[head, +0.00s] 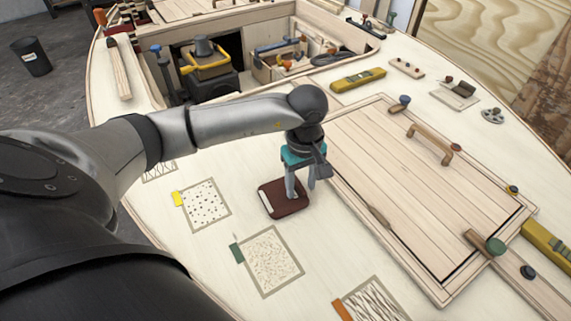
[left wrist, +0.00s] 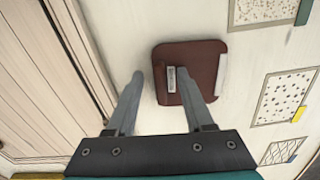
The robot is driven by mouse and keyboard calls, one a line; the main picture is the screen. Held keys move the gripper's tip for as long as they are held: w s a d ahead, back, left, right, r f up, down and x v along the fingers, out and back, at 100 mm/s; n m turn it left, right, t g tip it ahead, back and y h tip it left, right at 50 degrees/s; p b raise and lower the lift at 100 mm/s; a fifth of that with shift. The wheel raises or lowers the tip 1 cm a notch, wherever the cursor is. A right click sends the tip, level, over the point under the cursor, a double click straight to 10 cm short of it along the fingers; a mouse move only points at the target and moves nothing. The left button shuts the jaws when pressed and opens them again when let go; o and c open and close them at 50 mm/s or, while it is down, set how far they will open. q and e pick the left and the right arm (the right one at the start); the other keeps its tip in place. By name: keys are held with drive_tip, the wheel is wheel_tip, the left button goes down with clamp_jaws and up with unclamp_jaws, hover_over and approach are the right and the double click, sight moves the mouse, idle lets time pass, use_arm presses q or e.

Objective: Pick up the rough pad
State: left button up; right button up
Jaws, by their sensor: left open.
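A dark red-brown pad (head: 282,204) with rounded corners lies flat on the pale deck, left of the hatch. In the left wrist view the pad (left wrist: 200,58) shows a small grey label and a pale strip along one edge. I cannot read the label, and I cannot tell the pad's roughness. My left gripper (head: 300,190) points down at the pad's right side, open and empty. In the left wrist view its fingers (left wrist: 147,74) straddle the pad's left edge, one over the pad and one over bare deck. Whether they touch is unclear. My right gripper is not in view.
Patterned squares with coloured tabs, one dotted (head: 203,205) and one speckled (head: 268,262), mark the deck nearby. A plank hatch (head: 400,190) with a wooden handle (head: 429,144) lies to the right. A yellow level (head: 358,80) and an open tool well (head: 215,85) are behind.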

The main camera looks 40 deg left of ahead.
use_arm(q)
drive_tip(key=shift+r, duration=0.1)
clamp_jaws()
idle(0.5)
